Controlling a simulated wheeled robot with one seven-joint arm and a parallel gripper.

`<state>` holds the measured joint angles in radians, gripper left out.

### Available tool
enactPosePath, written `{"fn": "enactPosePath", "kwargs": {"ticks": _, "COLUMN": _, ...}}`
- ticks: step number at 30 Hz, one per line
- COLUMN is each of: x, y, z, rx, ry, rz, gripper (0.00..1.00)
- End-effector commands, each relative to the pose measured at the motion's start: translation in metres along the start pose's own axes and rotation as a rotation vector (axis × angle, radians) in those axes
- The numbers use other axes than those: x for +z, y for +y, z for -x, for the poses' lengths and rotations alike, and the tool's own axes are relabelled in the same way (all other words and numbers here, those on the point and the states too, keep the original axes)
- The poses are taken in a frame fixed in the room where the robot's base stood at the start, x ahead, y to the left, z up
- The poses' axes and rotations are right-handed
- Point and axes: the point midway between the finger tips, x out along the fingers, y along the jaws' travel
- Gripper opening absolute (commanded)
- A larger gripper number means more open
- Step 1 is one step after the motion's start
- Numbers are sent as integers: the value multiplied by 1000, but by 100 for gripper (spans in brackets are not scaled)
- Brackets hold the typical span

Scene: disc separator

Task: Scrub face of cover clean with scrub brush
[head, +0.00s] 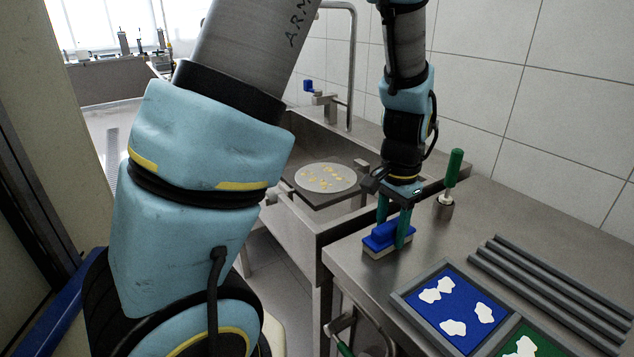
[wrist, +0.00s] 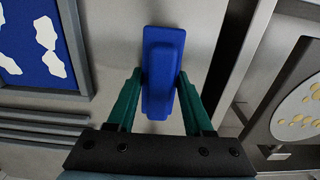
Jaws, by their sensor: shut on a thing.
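The scrub brush (head: 388,238) has a blue top and a pale bristle base. It is on the steel counter near the sink edge. My gripper (head: 393,232) is shut on its blue handle, with green fingers on either side; the wrist view shows the blue brush (wrist: 162,72) between the fingertips (wrist: 160,90). I cannot tell whether the bristles touch the counter. The cover (head: 326,178) is a round pale grey disc with several yellow spots on its face. It lies on a dark square board over the sink, and part of it shows at the right of the wrist view (wrist: 298,112).
A blue tray (head: 452,305) with white patches and a green tray (head: 524,345) lie at the front of the counter. Grey bars (head: 550,285) lie to their right. A green-handled tool (head: 452,170) stands in a metal cup. A tap (head: 350,60) rises behind the sink.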

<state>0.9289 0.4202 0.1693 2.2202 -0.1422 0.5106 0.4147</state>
Motion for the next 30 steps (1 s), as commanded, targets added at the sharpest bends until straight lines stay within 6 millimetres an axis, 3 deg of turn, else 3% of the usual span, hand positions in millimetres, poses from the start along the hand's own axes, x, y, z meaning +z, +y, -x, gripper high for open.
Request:
{"fn": "enactPosePath", "kwargs": {"ticks": 8, "x": 0, "y": 0, "z": 7, "rx": 0, "ry": 1, "rz": 0, "gripper": 0}}
{"fn": "enactPosePath", "kwargs": {"ticks": 30, "x": 0, "y": 0, "z": 57, "rx": 0, "ry": 1, "rz": 0, "gripper": 0}}
